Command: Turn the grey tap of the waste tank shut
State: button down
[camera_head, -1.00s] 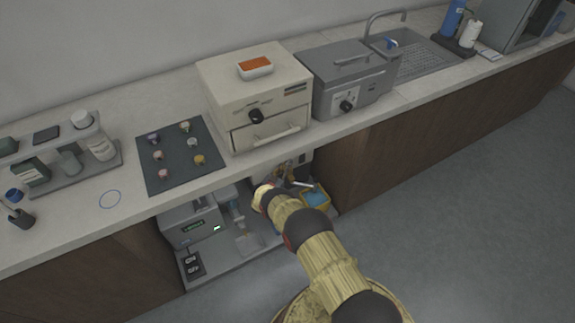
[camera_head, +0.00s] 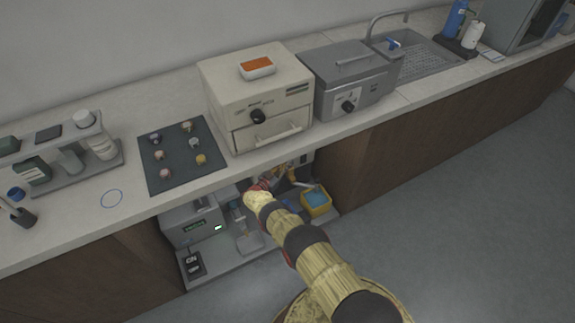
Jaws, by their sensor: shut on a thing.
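My gripper (camera_head: 284,180) is inside the open bay under the counter, at the end of my yellow arm. It is shut on a small part at the back of the bay, which I take to be the grey tap. The tap's shape and the angle of its handle cannot be made out behind the gripper and in the shade. The waste tank cannot be told clearly either; my wrist and forearm cover much of that part of the bay.
A yellow tub (camera_head: 328,206) with blue contents stands right of my gripper. A grey unit with a lit display (camera_head: 191,226) and a clear vessel (camera_head: 248,241) stand to the left. The countertop edge (camera_head: 226,178) overhangs the bay. The floor in front is clear.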

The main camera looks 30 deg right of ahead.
jog(key=c, duration=1.9)
grip_release()
jog(key=v, duration=1.2)
